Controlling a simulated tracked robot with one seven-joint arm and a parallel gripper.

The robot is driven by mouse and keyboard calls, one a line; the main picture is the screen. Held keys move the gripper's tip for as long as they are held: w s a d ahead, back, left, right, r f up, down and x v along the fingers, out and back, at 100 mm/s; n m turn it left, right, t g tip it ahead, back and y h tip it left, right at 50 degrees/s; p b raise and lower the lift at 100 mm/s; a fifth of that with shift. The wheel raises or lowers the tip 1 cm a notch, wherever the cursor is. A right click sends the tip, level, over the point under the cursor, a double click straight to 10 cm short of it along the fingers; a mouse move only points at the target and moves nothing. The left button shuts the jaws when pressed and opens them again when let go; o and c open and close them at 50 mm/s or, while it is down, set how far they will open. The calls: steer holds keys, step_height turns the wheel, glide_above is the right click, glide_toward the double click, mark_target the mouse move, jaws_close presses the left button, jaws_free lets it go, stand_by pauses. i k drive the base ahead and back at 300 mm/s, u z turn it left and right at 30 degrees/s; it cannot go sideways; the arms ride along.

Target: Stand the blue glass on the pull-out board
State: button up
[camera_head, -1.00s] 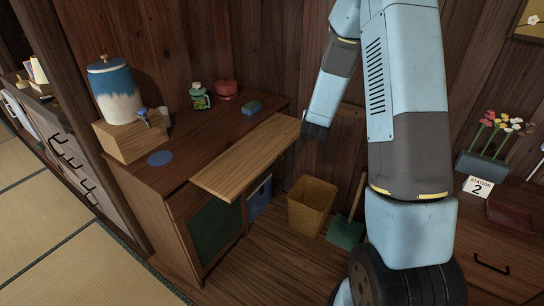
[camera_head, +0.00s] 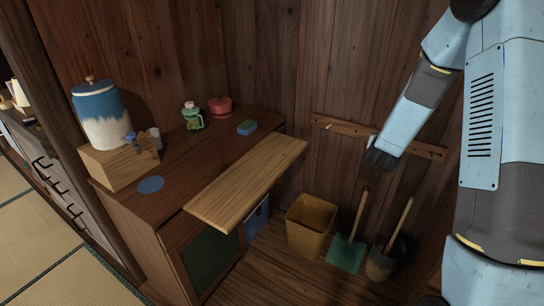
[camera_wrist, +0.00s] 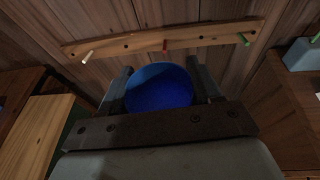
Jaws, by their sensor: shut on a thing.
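The blue glass (camera_wrist: 160,88) shows in the wrist view, seen from above into its open mouth. My gripper (camera_wrist: 160,85) is shut on it, with one finger on each side. In the head view my gripper (camera_head: 380,155) is at the right, in front of the wall and to the right of the pull-out board; the glass cannot be made out there. The pull-out board (camera_head: 245,185) is a light wooden plank sticking out from the dark cabinet. Its top is bare. Part of it also shows at the left of the wrist view (camera_wrist: 35,135).
A blue-and-white dispenser (camera_head: 102,118) on a wooden block, a blue disc (camera_head: 151,184), a green jar (camera_head: 193,118), a red pot (camera_head: 220,106) and a blue sponge (camera_head: 247,127) are on the cabinet. A bin (camera_head: 310,222) and dustpan (camera_head: 346,253) stand below. A peg rail (camera_wrist: 165,40) is on the wall.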

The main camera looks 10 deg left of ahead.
mark_target(236, 185)
steer(key=z, duration=0.1)
steer(key=i, duration=0.9)
steer(key=u, duration=0.75)
